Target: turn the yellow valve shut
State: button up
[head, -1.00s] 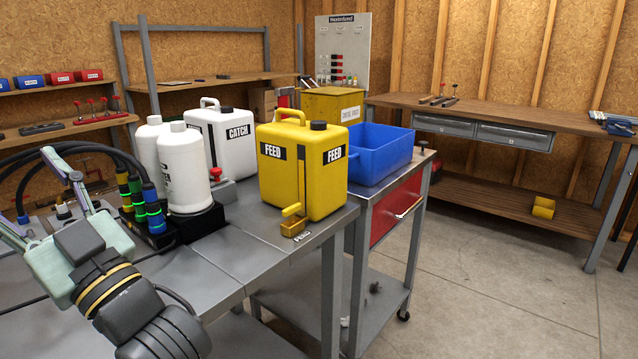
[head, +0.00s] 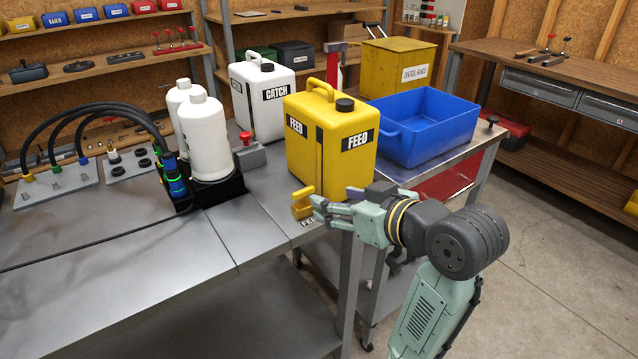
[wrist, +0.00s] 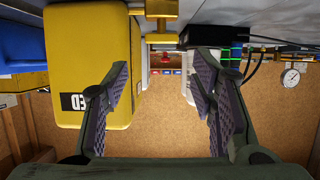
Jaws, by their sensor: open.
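The yellow valve (head: 301,207) is a small block with a lever handle on top, at the table's front edge before the yellow FEED can (head: 330,150). In the wrist view, which is upside down, the valve (wrist: 161,37) shows at the top middle. It lies ahead of the gap between the open fingers (wrist: 162,75). Nothing is between the fingers. Contact with the valve is not visible.
The FEED can stands close behind my gripper. A blue bin (head: 430,125) is on the cart at the right. A white CATCH can (head: 262,95) and white bottles (head: 206,140) stand left.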

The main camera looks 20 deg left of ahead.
aim_at(305, 191)
jog(key=p+x, duration=0.1)
jog(key=x, duration=0.9)
jog(key=shift+a+p, duration=0.2)
jog(key=shift+p, duration=0.15)
jog(key=shift+c, duration=0.2)
jog(key=c, duration=0.8)
